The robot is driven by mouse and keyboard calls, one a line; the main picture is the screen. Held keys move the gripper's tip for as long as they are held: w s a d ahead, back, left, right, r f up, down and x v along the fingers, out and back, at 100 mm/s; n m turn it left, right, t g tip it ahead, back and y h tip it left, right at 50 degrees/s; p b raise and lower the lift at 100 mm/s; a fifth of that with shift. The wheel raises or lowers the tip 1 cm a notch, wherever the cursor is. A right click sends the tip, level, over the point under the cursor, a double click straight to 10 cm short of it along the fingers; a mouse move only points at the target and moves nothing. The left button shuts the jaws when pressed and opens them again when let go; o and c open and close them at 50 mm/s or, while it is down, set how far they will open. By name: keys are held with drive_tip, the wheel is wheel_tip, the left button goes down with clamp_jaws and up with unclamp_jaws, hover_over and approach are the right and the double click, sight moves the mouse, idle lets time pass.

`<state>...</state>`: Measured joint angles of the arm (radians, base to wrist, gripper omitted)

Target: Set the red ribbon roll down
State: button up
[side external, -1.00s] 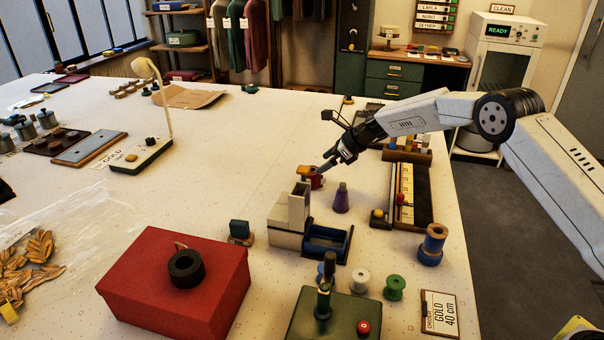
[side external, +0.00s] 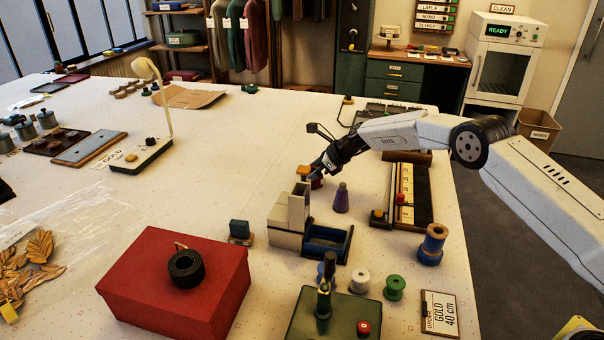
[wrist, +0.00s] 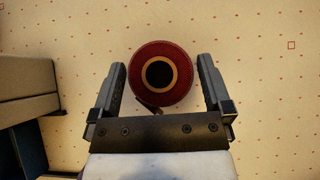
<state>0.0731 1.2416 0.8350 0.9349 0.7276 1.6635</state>
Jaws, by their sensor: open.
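The red ribbon roll (wrist: 133,80) shows from above in the wrist view, with a tan ring and a dark centre hole. A short loose end sticks out at its lower edge. My gripper (wrist: 162,66) is open, one finger on each side of the roll, with a narrow gap visible on both sides. The roll appears to rest on the dotted white table (wrist: 265,110). In the side view, my gripper (side external: 322,171) is low over the table, and the roll (side external: 316,184) is a small, partly hidden red patch below it.
A beige block tower (side external: 299,208) with a blue tray (side external: 328,241) stands just in front of the roll. A purple cone spool (side external: 341,198) is close on the right. A yellow-topped object (side external: 303,172) is just left.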

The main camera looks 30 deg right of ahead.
drive_tip(key=shift+w+a+f, duration=0.15)
drive_tip(key=shift+a+f, duration=0.05)
drive_tip(key=shift+f, duration=0.05)
idle(0.4)
drive_tip(key=c, duration=1.2)
drive_tip(key=shift+o, duration=0.2)
drive_tip(key=shift+r, duration=0.1)
